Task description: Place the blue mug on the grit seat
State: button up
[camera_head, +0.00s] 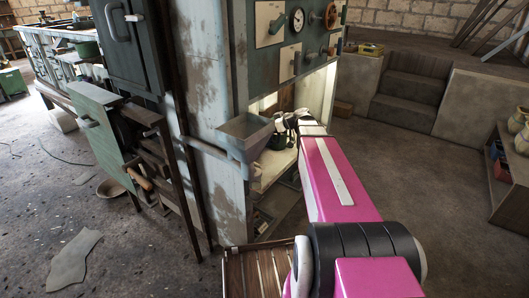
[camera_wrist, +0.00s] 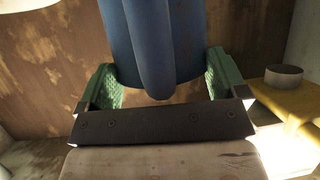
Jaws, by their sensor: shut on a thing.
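The blue mug (camera_wrist: 185,40) fills the upper middle of the wrist view, its handle (camera_wrist: 148,45) towards the camera. My gripper (camera_wrist: 163,84) has its green pads on both sides of the mug and is shut on it. The mug's top is cut off by the picture edge. In the head view my gripper (camera_head: 283,124) is at the lit opening of the tall cabinet; the mug cannot be made out there. I cannot tell which surface is the grit seat.
A grey metal hopper (camera_head: 245,131) on the cabinet's side stands close to the left of my gripper. A yellow block (camera_wrist: 295,105) with a grey round piece (camera_wrist: 284,75) is at the right in the wrist view. A rusty wall (camera_wrist: 60,55) stands behind the mug.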

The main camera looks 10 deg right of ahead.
aim_at(270, 143)
notch_tip(270, 143, down, 10)
jog(key=shift+r, duration=0.25)
dwell(0.3)
jog(key=o, duration=0.9)
jog(key=shift+o, duration=0.2)
